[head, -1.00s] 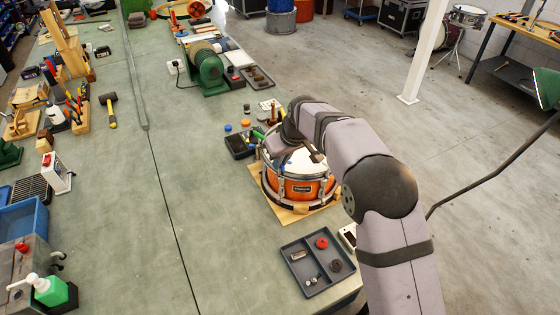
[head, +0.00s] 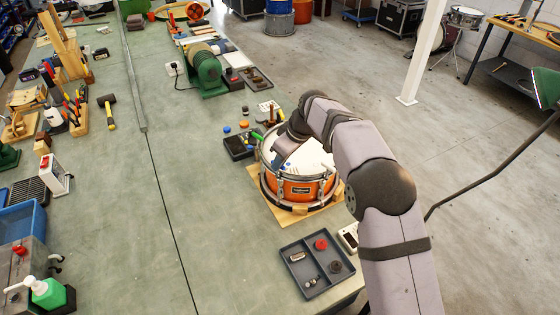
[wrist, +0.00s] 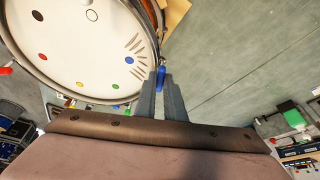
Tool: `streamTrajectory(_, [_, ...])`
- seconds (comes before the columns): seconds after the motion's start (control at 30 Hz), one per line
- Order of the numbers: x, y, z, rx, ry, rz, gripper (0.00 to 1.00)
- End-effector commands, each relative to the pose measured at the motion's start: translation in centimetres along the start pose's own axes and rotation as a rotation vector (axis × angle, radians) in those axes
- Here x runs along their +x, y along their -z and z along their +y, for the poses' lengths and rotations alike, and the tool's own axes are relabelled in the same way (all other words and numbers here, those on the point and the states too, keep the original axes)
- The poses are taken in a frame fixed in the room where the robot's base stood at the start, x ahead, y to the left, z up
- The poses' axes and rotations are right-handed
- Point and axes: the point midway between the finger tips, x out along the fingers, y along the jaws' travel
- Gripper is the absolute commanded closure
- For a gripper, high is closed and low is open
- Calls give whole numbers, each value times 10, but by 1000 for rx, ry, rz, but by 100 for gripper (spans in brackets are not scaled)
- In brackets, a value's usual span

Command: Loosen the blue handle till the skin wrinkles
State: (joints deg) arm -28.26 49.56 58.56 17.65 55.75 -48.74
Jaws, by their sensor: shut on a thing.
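The orange drum (head: 300,188) with a white skin stands on a wooden board. In the wrist view the drum skin (wrist: 85,35) shows coloured dots, and several short dark lines like wrinkles fan over it near the blue handle. The blue handle (wrist: 161,78) sits at the rim between my fingertips. My gripper (wrist: 161,84) is shut on it. In the head view my gripper (head: 277,160) reaches down at the left side of the drum, and the arm hides the handle there. A red handle (wrist: 5,71) shows at the rim's left.
A grey tray (head: 318,264) with small parts, one red, lies in front of the drum. A dark box (head: 238,147) sits close behind its left side. A green machine (head: 207,72) stands farther back.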

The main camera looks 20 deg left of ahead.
Motion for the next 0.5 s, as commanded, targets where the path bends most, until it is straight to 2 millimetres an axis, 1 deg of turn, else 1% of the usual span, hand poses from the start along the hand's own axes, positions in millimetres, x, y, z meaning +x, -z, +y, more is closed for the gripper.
streamTrajectory(0.07, [0, 0, 0, 0, -1, -1, 100])
streamTrajectory(0.1, [0, 0, 0, 0, -1, -1, 88])
streamTrajectory(0.17, [0, 0, 0, 0, -1, -1, 74])
streamTrajectory(0.2, [0, 0, 0, 0, -1, -1, 72])
streamTrajectory(0.5, [-1, 0, 0, 1, -1, 0, 72])
